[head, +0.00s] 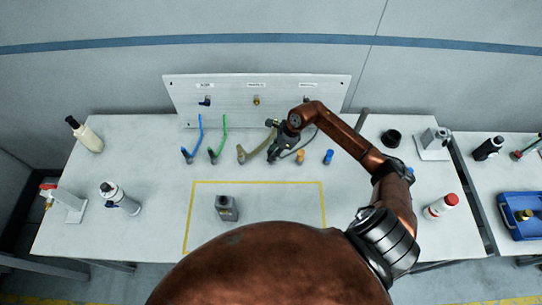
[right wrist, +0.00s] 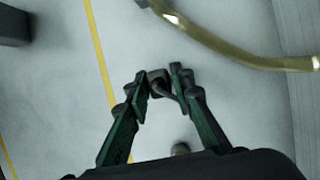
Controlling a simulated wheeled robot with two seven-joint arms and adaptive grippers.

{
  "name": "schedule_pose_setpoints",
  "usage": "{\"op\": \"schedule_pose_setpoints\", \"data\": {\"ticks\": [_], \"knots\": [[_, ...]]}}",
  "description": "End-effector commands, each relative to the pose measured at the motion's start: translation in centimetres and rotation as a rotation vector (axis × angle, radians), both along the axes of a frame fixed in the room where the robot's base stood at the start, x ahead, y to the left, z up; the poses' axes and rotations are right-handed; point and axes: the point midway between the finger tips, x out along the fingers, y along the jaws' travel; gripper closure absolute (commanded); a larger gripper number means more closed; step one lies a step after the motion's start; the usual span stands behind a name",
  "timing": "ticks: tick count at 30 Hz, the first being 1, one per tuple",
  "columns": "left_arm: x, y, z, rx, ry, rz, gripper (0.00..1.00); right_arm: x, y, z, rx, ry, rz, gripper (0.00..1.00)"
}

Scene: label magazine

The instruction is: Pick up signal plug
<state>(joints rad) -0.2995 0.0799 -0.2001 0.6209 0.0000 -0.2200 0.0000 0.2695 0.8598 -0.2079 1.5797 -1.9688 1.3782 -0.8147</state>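A small dark plug with a thin black cable, which looks like the signal plug (right wrist: 157,79), stands between my right fingertips in the right wrist view. My right gripper (right wrist: 159,80) has a fingertip on either side of it, with a narrow gap at the right finger, and looks open around it. In the head view my right gripper (head: 274,157) is low over the table, just right of the yellowish hose (head: 258,150); it hides the plug there. A dark cable curves beside the wrist. My left gripper is not in view.
A white panel (head: 230,88) with several ports stands behind. Blue (head: 199,138) and green (head: 221,139) hoses are to the left; orange (head: 300,157) and blue (head: 328,157) small parts are right. A grey block (head: 226,208) sits inside the yellow outline, which is otherwise mostly clear.

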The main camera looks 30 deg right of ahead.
Motion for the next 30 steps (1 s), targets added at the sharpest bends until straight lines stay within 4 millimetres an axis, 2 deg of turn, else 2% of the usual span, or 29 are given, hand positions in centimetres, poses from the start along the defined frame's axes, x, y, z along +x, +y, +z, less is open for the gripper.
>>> {"op": "schedule_pose_setpoints", "data": {"ticks": [9, 23, 29, 30], "knots": [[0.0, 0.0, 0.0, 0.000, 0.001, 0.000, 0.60, 0.0, 0.0, 0.0, 0.000, 0.000, 0.000, 1.00], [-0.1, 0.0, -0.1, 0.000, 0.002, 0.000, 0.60, 0.1, -0.1, 0.6, -0.001, -0.002, 0.001, 1.00], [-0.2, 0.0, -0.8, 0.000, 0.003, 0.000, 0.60, 0.1, -0.1, 3.1, -0.005, -0.005, 0.003, 1.00], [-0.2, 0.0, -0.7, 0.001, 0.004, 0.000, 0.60, -0.5, -0.4, 3.7, -0.005, -0.001, 0.001, 1.00]]}}
